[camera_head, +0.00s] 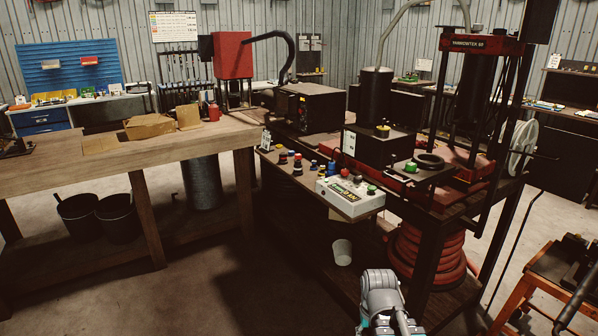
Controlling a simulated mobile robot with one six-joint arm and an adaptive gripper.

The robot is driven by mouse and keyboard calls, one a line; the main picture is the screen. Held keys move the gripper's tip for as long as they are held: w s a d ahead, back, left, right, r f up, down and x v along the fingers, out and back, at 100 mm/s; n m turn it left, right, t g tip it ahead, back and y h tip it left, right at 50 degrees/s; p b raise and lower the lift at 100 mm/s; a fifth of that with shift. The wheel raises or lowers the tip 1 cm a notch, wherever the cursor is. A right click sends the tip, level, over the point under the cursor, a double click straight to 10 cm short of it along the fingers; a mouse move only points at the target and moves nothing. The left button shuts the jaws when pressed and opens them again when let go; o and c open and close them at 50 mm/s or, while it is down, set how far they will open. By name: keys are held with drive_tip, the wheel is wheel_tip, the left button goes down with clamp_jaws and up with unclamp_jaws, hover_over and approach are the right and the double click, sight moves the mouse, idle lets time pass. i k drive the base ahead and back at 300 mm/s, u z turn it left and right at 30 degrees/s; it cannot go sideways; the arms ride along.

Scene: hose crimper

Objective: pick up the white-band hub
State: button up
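Several small dark hubs with coloured bands stand in a row on the narrow shelf at the front of the crimper bench. One hub (283,157) is at the left, another hub (297,165) is just right of it, and a blue-coloured piece (331,168) stands farther right. They are too small here to tell which one has the white band. A grey and teal part of my own arm shows at the bottom edge, below and right of the shelf. My gripper's fingers are not in view.
A pale control box (350,196) with coloured buttons sits right of the hubs. The tall red crimper press (482,45) stands behind. A wooden workbench (195,142) is at the left. A red hose coil (428,258) lies below. The floor at front left is clear.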

sight(298, 171)
drive_tip(key=z, duration=0.1)
drive_tip(key=i, duration=0.95)
drive_tip(key=u, duration=0.05)
